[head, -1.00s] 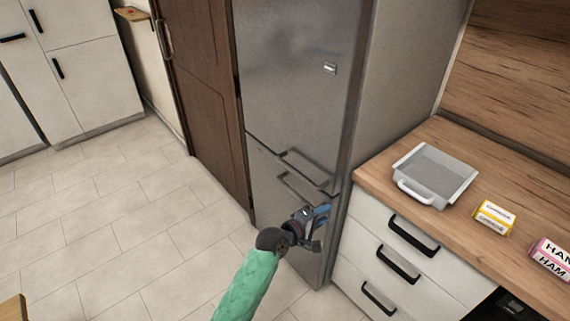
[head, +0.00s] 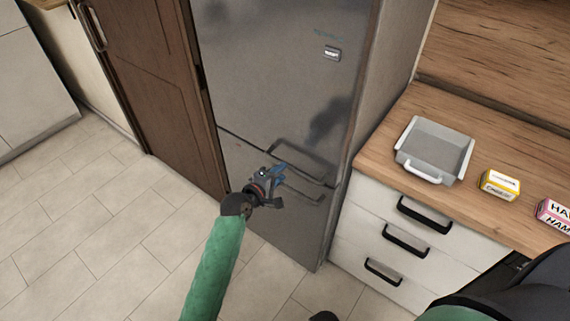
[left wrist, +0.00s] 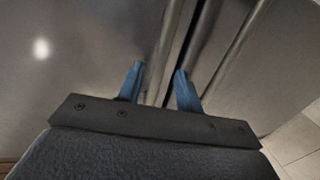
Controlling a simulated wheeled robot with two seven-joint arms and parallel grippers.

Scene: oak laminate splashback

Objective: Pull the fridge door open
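The steel fridge has an upper door (head: 270,80) and a lower door (head: 270,230), both shut. The upper door's bar handle (head: 300,160) runs along its bottom edge. The lower door's handle (head: 308,192) sits just below the seam. My left gripper (head: 281,175) is in front of the handles, near their left part, and partly covers the lower one. Handle bars and the dark door seam show beyond the fingertips; contact cannot be told. My right gripper is not in view.
A counter (head: 390,120) with drawers (head: 410,225) stands right of the fridge. It holds a grey tray (head: 437,137), a yellow box (head: 499,184) and a pink box (head: 556,214). A brown door (head: 150,85) is left. The tiled floor (head: 110,235) in front is clear.

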